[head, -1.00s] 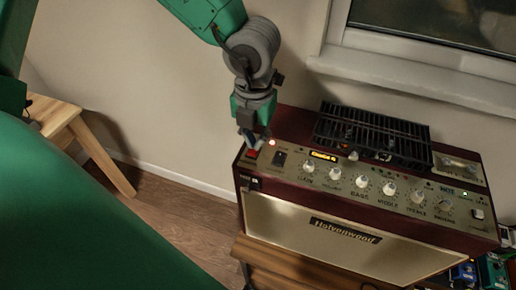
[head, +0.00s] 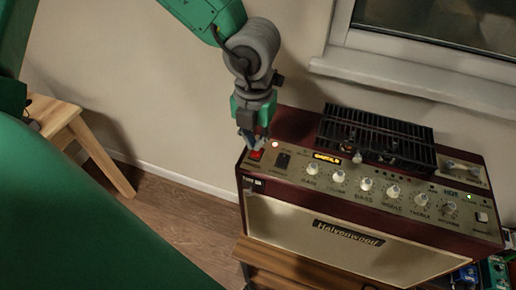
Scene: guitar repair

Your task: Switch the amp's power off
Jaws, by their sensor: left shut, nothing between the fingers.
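The amp (head: 300,225) is a dark red box with a cream front, standing on a wooden surface. Its top control panel carries a red rocker switch (head: 256,155) at the left end. A red light (head: 274,144) glows beside the switch, and a small display (head: 327,158) is lit orange. My left gripper (head: 251,146) is shut and empty, pointing down with its fingertips right at the red switch, partly covering it. I cannot tell if the fingertips touch it. My right gripper is not in view.
A dark switch (head: 283,161) and a row of white knobs (head: 366,184) sit right of the red switch. A black grille (head: 375,134) rises behind the knobs. A window sill (head: 420,87) is above. A wooden stool (head: 85,140) stands left; pedals (head: 494,270) lie lower right.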

